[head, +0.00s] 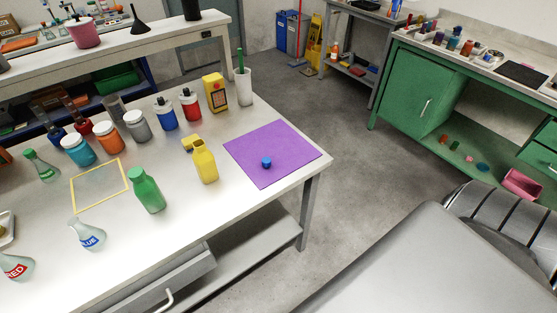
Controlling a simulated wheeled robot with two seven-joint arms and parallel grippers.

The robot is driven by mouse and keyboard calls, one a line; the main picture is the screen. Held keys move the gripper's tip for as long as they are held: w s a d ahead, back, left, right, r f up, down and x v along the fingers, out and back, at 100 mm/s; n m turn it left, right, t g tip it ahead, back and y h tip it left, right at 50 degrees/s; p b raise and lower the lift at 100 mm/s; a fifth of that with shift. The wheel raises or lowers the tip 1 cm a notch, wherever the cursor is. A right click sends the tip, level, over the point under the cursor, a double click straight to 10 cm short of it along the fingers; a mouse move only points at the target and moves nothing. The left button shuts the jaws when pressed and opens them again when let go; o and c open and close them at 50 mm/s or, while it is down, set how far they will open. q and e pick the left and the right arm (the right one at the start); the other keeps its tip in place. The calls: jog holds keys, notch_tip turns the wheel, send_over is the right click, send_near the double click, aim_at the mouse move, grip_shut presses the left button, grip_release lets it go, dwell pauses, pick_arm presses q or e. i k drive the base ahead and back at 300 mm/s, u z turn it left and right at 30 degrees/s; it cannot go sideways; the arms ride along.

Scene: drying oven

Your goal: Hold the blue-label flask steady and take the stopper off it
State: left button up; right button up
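The blue-label flask (88,236) is a clear conical flask standing upright near the front left of the white table. No coloured stopper shows on its neck, which looks bare. A small blue stopper-like piece (266,162) stands on the purple mat (285,145) at the table's right end, well apart from the flask. Neither of my grippers is in the head view, and nothing touches the flask or the blue piece.
A red-label flask (16,267) stands left of the blue-label one. A green bottle (146,191), a yellow bottle (204,162) and a yellow-edged square (100,187) lie behind and right. Several white-lidded jars line the back. The front strip of table (125,245) is clear.

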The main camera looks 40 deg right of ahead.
aim_at(92, 238)
jog(key=z, duration=2.15)
jog(key=k, duration=1.35)
jog(key=u, duration=1.65)
jog(key=i, duration=0.5)
jog(key=z, duration=0.05)
